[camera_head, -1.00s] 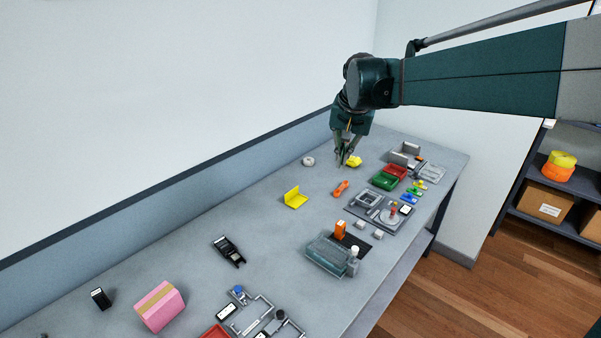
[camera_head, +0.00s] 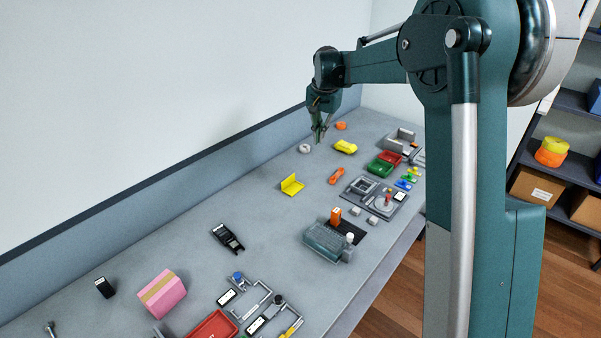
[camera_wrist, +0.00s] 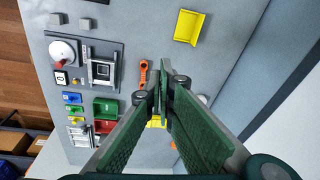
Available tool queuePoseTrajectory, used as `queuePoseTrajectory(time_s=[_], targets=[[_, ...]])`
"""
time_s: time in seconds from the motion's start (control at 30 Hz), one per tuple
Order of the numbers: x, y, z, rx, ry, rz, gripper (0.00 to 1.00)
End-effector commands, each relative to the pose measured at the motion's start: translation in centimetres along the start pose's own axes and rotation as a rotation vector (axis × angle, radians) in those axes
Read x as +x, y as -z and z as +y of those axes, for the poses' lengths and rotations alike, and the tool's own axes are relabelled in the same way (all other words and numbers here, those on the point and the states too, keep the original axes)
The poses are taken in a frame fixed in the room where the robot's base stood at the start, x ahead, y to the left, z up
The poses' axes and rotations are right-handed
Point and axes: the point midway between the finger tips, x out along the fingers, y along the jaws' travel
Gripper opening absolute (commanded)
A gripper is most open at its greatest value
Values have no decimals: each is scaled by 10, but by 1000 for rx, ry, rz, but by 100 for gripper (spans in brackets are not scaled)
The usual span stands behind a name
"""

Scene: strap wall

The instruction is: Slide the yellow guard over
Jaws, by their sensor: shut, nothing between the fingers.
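The yellow guard (camera_head: 291,185) is an L-shaped piece with a flat base and an upright wall, standing on the grey bench near its middle. It also shows in the wrist view, at the top right of centre (camera_wrist: 189,27). My gripper (camera_head: 319,141) is above the far part of the bench, beside the white ring and well apart from the guard. In the wrist view its green fingers (camera_wrist: 164,82) come together at the tips, with nothing between them. Nothing covers the guard.
An orange link-shaped piece (camera_head: 336,176) lies right of the guard. A white ring (camera_head: 305,148) and a yellow toy-like block (camera_head: 345,146) lie near my gripper. Fixtures and green and red trays (camera_head: 380,168) crowd the right side.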

Motion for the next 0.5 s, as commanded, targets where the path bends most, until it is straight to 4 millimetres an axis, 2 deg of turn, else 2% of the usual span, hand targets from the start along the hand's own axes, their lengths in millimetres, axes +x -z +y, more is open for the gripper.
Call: queuePoseTrajectory(time_s=[0.5], targets=[[75, 44, -50, 98, -50, -60, 0]])
